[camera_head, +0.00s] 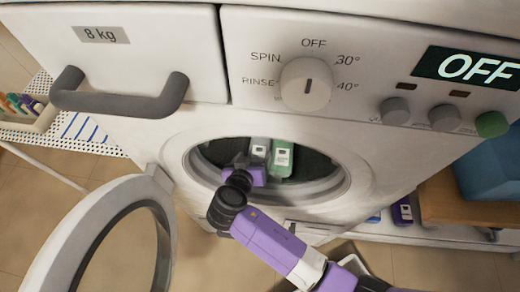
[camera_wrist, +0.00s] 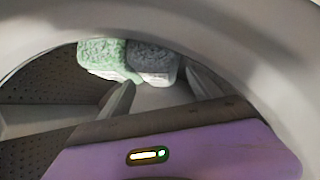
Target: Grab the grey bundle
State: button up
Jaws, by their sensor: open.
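The grey bundle (camera_wrist: 150,58) is a fuzzy dark-grey roll with a pale band at its lower front, inside the washing machine drum. In the head view the grey bundle (camera_head: 260,148) shows a white label and is partly hidden by my arm. A light green bundle (camera_wrist: 102,56) lies against its left side in the wrist view; in the head view this green bundle (camera_head: 282,158) is on the right. My gripper (camera_wrist: 160,78) is open and empty, with its fingers pointing at the grey bundle, just short of it. The fingertips are hard to see in the head view.
My arm passes through the round opening of the washing machine (camera_head: 180,140). Its rim (camera_wrist: 225,35) curves close above my gripper. The round door (camera_head: 65,240) hangs open at the left. A perforated drum wall (camera_wrist: 60,80) is at the left in the wrist view.

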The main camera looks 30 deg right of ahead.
aim_at(257, 152)
jog(key=x, duration=0.3)
jog(key=shift+w+d, duration=0.3)
jog(key=shift+w+d+f, duration=0.25)
jog(key=shift+d+f, duration=0.1)
jog(key=shift+f, duration=0.1)
jog(key=shift+s+f, duration=0.1)
jog(key=shift+f, duration=0.05)
jog(key=c, duration=1.3)
